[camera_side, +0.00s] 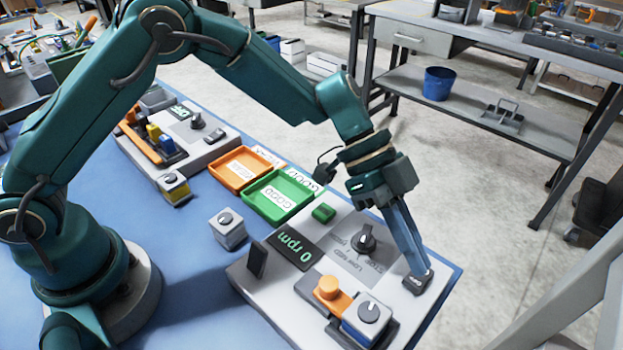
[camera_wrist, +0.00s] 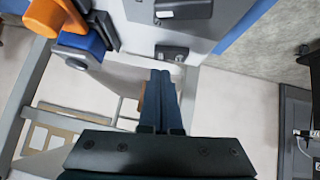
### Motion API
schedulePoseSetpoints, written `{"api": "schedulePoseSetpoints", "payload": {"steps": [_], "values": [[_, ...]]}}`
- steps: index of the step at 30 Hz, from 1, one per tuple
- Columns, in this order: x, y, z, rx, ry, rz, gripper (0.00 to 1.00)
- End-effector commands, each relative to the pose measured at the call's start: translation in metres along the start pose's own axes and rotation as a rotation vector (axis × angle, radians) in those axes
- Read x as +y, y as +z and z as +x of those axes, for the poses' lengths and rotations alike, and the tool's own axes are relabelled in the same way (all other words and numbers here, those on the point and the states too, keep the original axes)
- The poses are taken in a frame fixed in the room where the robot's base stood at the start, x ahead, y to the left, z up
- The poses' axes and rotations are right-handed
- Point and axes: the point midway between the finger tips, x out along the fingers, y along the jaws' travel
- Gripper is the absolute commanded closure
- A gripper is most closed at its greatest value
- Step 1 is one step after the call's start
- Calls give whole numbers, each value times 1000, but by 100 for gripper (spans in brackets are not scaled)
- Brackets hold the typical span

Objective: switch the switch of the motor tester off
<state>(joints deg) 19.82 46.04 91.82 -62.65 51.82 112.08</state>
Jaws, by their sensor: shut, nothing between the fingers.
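The motor tester (camera_side: 262,283) is a pale grey sloped box on the blue bench, with a dark display (camera_side: 295,250) reading 0 rpm and a black dial (camera_side: 364,240). A small dark switch (camera_side: 413,284) sits near its right edge; it also shows in the wrist view (camera_wrist: 172,53). My gripper (camera_side: 424,270) is shut and empty, pointing down with its fingertips right at the switch. In the wrist view the fingertips (camera_wrist: 160,72) are just below the switch. I cannot tell whether they touch it, nor which way it is tipped.
An orange knob on a lever (camera_side: 328,287) and a blue-grey block with a dial (camera_side: 366,318) sit at the tester's front. A green tray (camera_side: 268,208) and an orange tray (camera_side: 228,176) lie behind.

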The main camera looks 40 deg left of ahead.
Motion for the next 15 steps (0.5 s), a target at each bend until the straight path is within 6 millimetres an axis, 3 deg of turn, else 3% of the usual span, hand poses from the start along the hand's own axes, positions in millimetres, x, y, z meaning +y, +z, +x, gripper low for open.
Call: {"api": "schedulePoseSetpoints", "payload": {"steps": [15], "values": [[0,10,10,0,0,1,100]]}}
